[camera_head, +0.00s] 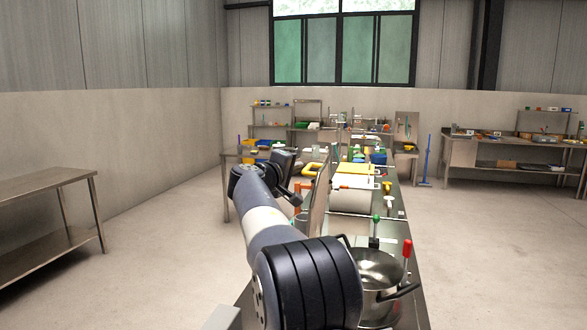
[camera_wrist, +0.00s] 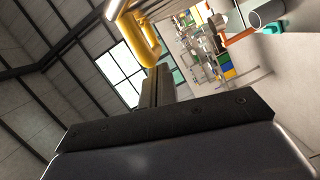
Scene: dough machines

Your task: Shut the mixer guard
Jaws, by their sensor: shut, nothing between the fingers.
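A thin grey upright panel (camera_head: 320,190), seen nearly edge-on, stands over the bench to the right of my gripper. It may be the mixer guard, but I cannot tell for sure. A yellow curved bar (camera_head: 311,169) shows just behind it. In the wrist view a thick yellow bent tube (camera_wrist: 143,38) is close ahead of the fingertips, with a gap I cannot judge. My gripper (camera_wrist: 158,85) is shut and empty. In the head view the dark end of my arm hangs left of the panel, and the fingertips are hard to make out.
A steel pot (camera_head: 376,272) with dark handles stands on the near bench, beside a red-knobbed lever (camera_head: 407,250) and a green-knobbed one (camera_head: 375,228). A pale block or cover (camera_head: 351,201) lies beyond. An empty steel table (camera_head: 45,186) stands left, with open floor between.

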